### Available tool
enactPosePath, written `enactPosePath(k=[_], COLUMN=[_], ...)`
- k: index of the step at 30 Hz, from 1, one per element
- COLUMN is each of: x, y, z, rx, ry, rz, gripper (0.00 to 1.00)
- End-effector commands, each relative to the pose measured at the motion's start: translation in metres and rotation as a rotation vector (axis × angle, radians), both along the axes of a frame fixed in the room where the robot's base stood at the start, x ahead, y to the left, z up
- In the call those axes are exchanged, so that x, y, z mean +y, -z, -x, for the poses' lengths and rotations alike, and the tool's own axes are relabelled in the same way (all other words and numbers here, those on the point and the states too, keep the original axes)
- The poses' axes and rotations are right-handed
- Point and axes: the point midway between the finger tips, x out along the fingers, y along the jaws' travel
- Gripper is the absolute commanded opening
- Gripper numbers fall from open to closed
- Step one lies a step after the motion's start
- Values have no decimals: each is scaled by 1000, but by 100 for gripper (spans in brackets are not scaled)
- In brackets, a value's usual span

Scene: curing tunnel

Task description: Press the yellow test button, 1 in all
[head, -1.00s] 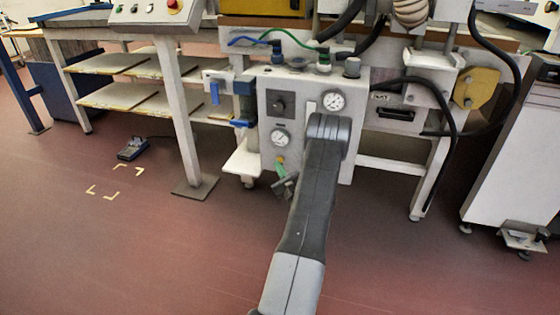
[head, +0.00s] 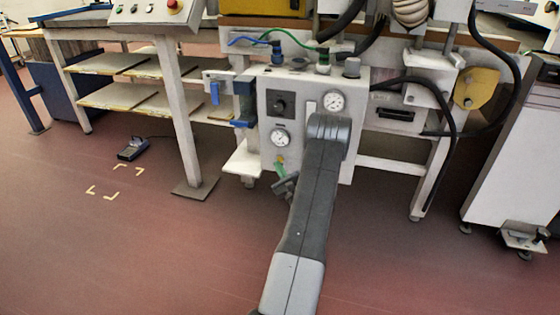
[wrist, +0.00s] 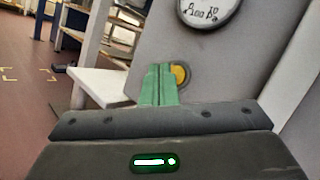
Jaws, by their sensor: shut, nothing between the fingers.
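The yellow test button (wrist: 180,75) is round and sits on the grey front panel (wrist: 228,62), below a gauge. In the wrist view its left part is hidden behind my green fingertips. In the head view the button (head: 279,159) is a small yellow spot just above the fingertips. My gripper (wrist: 159,72) has its green fingers shut together with nothing between them. It also shows in the head view (head: 280,167), low in front of the panel. I cannot tell whether the fingertips touch the button or panel.
A round gauge (head: 280,138) and a black knob (head: 280,104) sit above the button. A white ledge (head: 242,161) juts out to the left, near my gripper. Blue valve handles (head: 243,124) stick out at the panel's left edge.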

Motion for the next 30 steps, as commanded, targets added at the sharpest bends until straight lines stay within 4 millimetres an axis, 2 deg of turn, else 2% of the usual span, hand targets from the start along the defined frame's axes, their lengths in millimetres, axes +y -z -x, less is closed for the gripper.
enactPosePath(k=[30], x=[-3], y=[0], z=[-8], rx=[0], ry=[0], rz=[0], gripper=[0])
